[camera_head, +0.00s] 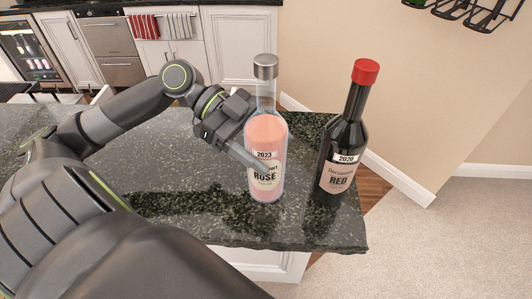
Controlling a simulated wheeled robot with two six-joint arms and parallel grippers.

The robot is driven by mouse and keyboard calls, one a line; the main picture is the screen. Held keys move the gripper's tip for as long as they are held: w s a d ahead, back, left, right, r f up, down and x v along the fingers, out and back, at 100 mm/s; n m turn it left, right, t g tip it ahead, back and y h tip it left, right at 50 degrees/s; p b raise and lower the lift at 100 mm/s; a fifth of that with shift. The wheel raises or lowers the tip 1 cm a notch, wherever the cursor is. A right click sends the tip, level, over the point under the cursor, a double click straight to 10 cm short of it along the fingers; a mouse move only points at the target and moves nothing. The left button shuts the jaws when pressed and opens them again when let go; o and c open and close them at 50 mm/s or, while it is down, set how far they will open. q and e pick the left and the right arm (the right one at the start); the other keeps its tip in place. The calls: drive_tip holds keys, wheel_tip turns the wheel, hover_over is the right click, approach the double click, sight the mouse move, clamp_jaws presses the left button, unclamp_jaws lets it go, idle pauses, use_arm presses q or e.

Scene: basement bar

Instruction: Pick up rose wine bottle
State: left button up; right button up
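The rose wine bottle (267,140) stands upright on the dark speckled counter. It is clear glass with pink wine, a silver cap and a "2023 ROSE" label. My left gripper (250,160) is at the left side of this bottle, with a grey finger reaching across near the label. The other finger is hidden, so I cannot tell whether the gripper is closed on the glass. My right gripper is not in view.
A dark red wine bottle (342,150) with a red cap stands close to the right of the rose bottle, near the counter's right end. The counter (170,215) is clear in front. White cabinets (240,45) stand behind.

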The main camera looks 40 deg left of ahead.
use_arm(q)
drive_tip(key=c, duration=1.1)
drive_tip(key=shift+r, duration=0.1)
